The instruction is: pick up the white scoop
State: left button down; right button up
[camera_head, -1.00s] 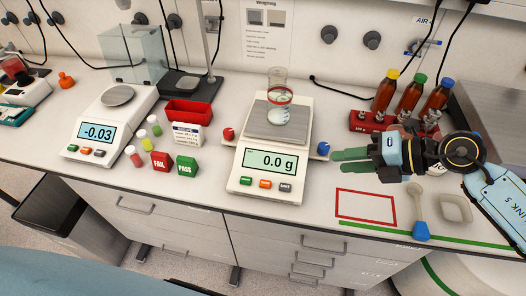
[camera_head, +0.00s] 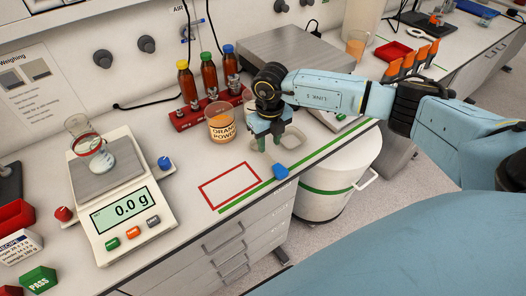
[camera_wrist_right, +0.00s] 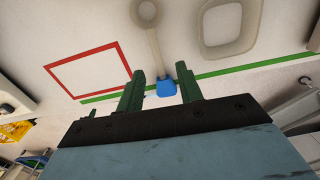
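The white scoop (camera_wrist_right: 155,45) lies flat on the bench in the right wrist view, its round bowl at the top edge and its blue handle end (camera_wrist_right: 167,88) nearest me. In the head view only the blue end of the scoop (camera_head: 280,170) shows clearly; my gripper hides most of the rest. My right gripper (camera_head: 268,138) points down over the scoop. Its two green fingers (camera_wrist_right: 160,70) are apart, with the handle seen between them and nothing gripped. I cannot tell the exact height above the bench. My left gripper is not in view.
A shallow pale dish (camera_wrist_right: 222,28) lies beside the scoop. An orange powder jar (camera_head: 221,122) stands left of my gripper, near the red rack (camera_head: 183,122) of bottles. A red outlined square (camera_head: 230,187) is clear.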

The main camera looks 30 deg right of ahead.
aim_at(267, 155)
jog(key=shift+w+a+f+p, duration=0.1)
jog(key=shift+f+p, duration=0.1)
jog(key=shift+f, duration=1.2)
jog(key=shift+a+f+p, duration=0.1)
jog(key=shift+f+p, duration=0.1)
jog(key=shift+f, duration=1.15)
grip_shut()
